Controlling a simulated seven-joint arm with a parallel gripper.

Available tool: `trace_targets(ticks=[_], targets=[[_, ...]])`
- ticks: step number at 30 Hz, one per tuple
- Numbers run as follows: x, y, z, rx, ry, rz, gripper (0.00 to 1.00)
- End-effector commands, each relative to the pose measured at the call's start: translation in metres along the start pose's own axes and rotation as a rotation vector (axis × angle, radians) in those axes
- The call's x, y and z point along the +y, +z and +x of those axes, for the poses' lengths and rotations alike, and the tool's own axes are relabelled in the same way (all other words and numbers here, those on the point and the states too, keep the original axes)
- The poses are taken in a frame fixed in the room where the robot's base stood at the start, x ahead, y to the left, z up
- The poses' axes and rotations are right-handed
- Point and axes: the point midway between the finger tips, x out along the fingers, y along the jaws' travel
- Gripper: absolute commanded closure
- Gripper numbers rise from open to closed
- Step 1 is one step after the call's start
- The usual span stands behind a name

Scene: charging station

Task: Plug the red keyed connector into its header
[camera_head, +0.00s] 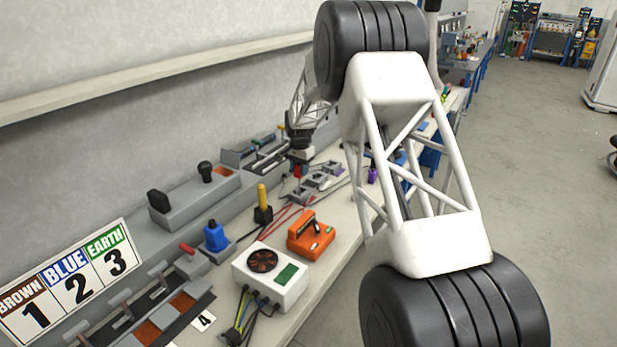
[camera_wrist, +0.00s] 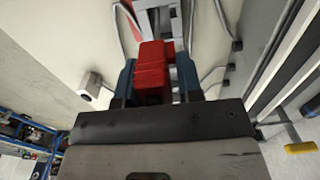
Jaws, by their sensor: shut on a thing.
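The red connector (camera_wrist: 152,72) sits between the two blue fingers of my gripper (camera_wrist: 155,80) in the wrist view. My gripper is shut on it. In the head view my gripper (camera_head: 299,160) points down over the bench, and a small part of the red connector (camera_head: 297,171) shows below it. Just beyond the connector in the wrist view is a grey housing with red on it (camera_wrist: 160,18), perhaps the header. I cannot tell whether the connector touches it. In the head view several grey blocks (camera_head: 318,180) lie on the bench right of my gripper.
An orange device (camera_head: 311,236), a white box with a fan (camera_head: 270,274), a yellow-handled tool (camera_head: 262,205) and a blue knob (camera_head: 215,236) stand on the near bench. Red and black cables lie between. A grey unit with black knobs (camera_head: 195,195) stands along the wall side.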

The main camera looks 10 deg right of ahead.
Motion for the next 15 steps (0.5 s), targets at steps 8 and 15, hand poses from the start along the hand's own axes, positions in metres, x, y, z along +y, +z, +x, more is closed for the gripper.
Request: trace_targets(ticks=[8, 15], targets=[[-0.0063, -0.0015, -0.0013, 0.0, 0.0, 0.001, 0.89], [-0.0061, -0.0012, -0.0011, 0.0, 0.0, -0.001, 0.89]])
